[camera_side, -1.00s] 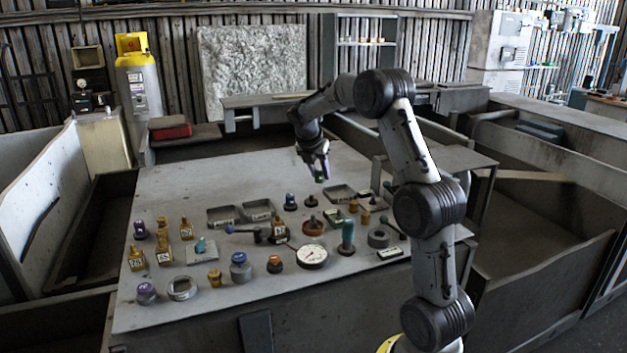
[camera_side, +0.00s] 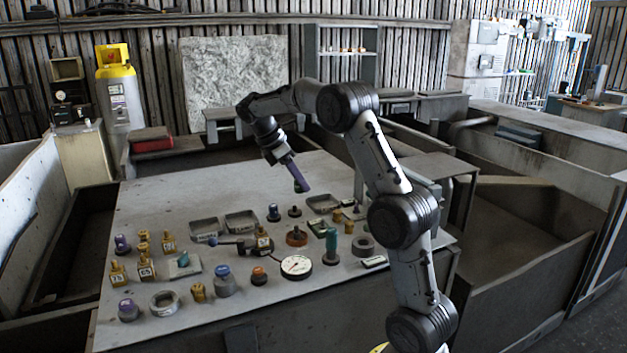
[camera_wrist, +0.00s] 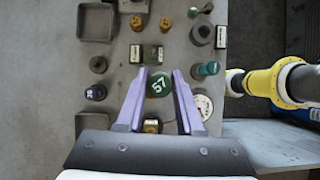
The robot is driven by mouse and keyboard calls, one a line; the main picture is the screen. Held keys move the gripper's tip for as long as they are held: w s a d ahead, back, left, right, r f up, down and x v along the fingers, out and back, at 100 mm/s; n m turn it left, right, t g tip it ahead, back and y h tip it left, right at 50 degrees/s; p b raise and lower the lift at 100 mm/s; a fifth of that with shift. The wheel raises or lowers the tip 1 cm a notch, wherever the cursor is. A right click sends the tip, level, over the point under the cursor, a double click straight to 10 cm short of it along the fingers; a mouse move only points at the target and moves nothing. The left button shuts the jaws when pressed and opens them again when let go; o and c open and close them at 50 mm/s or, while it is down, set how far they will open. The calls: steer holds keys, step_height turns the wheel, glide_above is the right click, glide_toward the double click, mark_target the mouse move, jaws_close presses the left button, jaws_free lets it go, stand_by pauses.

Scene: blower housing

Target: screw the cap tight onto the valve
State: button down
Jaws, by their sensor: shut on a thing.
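My gripper (camera_side: 300,186) is above the back part of the grey table, its purple fingers tilted down to the right. In the wrist view my gripper (camera_wrist: 158,84) is shut on a round green cap (camera_wrist: 159,84) marked 57. In the side view the cap is a small dark shape at the fingertips, clear of the table. A brass valve (camera_side: 263,241) with a white number label, apparently 57, stands on the table, left of and nearer the camera than my gripper. In the wrist view a brass part (camera_wrist: 152,126) shows between the fingers; I cannot tell whether it is that valve.
Shallow trays (camera_side: 241,222) lie behind. Several brass valves (camera_side: 146,267) stand at left. The table's back left is clear.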

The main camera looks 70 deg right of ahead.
steer(key=shift+m, duration=0.6)
steer(key=w+a+f, duration=0.1)
steer(key=w+a, duration=0.1)
steer(key=w+a+f, duration=0.1)
steer(key=w+a, duration=0.1)
steer(key=w, duration=0.1)
steer(key=w+a+f, duration=0.2)
steer(key=w, duration=0.1)
steer(key=shift+w+a, duration=0.1)
steer(key=shift+a, duration=0.2)
steer(key=shift+a+f, duration=0.1)
steer(key=shift+a, duration=0.05)
steer(key=n+t+h, duration=0.1)
steer(key=n, duration=0.3)
steer(key=n+t, duration=0.1)
steer(key=n, duration=0.2)
steer(key=shift+t+h, duration=0.3)
steer(key=shift+h, duration=0.1)
steer(key=n+t, duration=0.1)
steer(key=n, duration=0.2)
steer(key=n+t, duration=0.2)
steer(key=n, duration=0.2)
steer(key=shift+t, duration=0.3)
steer(key=shift+f+n, duration=0.25)
steer(key=shift+n, duration=0.15)
steer(key=shift+f, duration=1.25)
steer(key=shift+f, duration=0.25)
